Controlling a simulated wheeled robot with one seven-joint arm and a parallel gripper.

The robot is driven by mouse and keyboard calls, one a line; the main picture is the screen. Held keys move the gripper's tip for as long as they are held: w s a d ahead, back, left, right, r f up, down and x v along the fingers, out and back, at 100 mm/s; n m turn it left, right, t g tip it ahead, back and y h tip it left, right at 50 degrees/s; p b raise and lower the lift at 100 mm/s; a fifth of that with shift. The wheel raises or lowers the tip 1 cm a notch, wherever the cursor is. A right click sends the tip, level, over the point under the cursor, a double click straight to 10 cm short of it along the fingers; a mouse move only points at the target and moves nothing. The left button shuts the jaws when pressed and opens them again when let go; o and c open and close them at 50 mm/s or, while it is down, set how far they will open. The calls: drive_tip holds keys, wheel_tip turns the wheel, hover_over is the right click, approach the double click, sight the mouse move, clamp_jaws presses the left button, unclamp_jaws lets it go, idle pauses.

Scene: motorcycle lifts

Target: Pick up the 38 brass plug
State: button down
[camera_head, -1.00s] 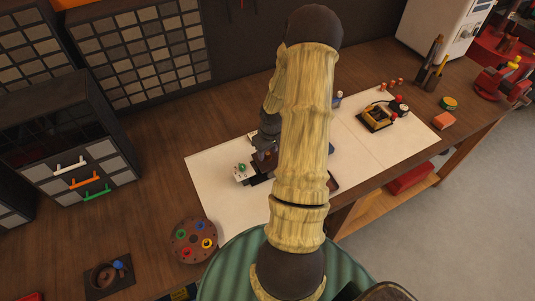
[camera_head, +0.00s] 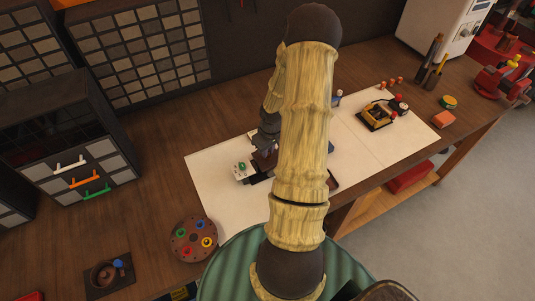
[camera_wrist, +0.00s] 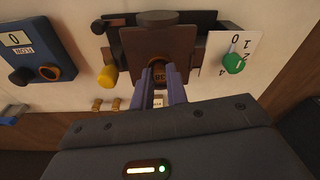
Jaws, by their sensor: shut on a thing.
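My gripper (camera_wrist: 160,82) points at a dark brown plate (camera_wrist: 158,43) on a bench fixture. Its two purple-grey fingers are shut on a small brass plug (camera_wrist: 159,73) at the plate's lower edge. Dark marks on the plug look like a number, which I cannot read for certain. Much of the plug is hidden between the fingers. I cannot tell whether it is clear of the plate. A small white tag (camera_wrist: 157,101) shows between the fingers. In the head view my gripper (camera_head: 265,158) is over the white mat, partly hidden by my arm.
Near the fingers are a yellow knob (camera_wrist: 107,76), two small brass pieces (camera_wrist: 108,105), a white dial plate with a green knob (camera_wrist: 233,63) and a blue block (camera_wrist: 30,52). A round tray of coloured rings (camera_head: 193,238) stands front left. The white mat (camera_head: 215,180) has bare room left of the fixture.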

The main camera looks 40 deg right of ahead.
sight(269, 152)
wheel_tip(269, 152, up, 10)
drive_tip(key=b, duration=0.1)
idle(0.5)
drive_tip(key=shift+s, duration=0.1)
drive_tip(key=shift+a, duration=0.1)
idle(0.3)
